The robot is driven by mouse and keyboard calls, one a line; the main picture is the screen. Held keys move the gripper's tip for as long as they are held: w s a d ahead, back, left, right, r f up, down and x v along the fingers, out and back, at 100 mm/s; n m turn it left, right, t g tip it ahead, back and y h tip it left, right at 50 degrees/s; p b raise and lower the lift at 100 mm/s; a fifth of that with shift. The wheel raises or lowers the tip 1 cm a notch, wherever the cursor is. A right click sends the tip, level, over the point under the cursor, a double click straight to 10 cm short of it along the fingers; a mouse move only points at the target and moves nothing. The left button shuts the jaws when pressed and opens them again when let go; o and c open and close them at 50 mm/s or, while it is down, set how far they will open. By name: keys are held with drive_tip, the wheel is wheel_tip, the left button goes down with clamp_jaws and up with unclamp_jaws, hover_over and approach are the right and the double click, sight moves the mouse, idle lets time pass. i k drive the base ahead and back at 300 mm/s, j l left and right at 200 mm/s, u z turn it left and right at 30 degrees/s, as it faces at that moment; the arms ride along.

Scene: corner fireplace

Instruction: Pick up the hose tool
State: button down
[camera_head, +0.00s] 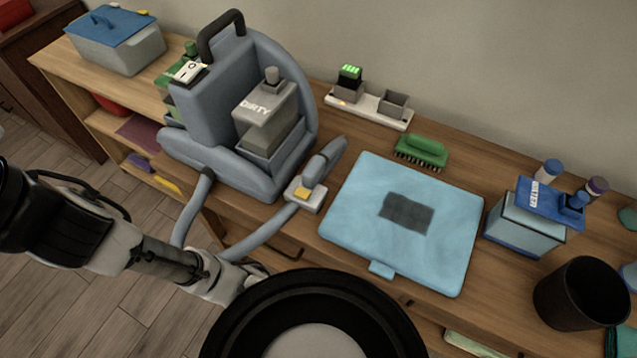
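The hose tool (324,161) is a grey-blue handle with a pale block and a yellow part at its lower end. It lies on the wooden table between the grey-blue cleaning machine (204,104) and a light blue mat. A grey-blue hose (262,233) runs from the tool over the table's front edge and loops back up to the machine. My arm reaches in from the left, below the table front, and passes behind a black round part at the bottom. My gripper's fingers do not show; the hose tool lies free on the table.
The light blue mat (350,217) with a dark patch lies right of the tool. A green brush (421,151), a white tray (369,107), a blue-lidded water container (523,231) and a black cup (580,294) stand around it. A lidded bin (117,48) is at far left.

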sight(312, 178)
drive_tip(key=l+u, duration=0.25)
drive_tip(key=u, duration=0.2)
drive_tip(key=l+u, duration=0.3)
drive_tip(key=u, duration=0.15)
drive_tip(key=k+l+u, duration=0.1)
drive_tip(key=l+u, duration=0.15)
drive_tip(key=u, duration=0.2)
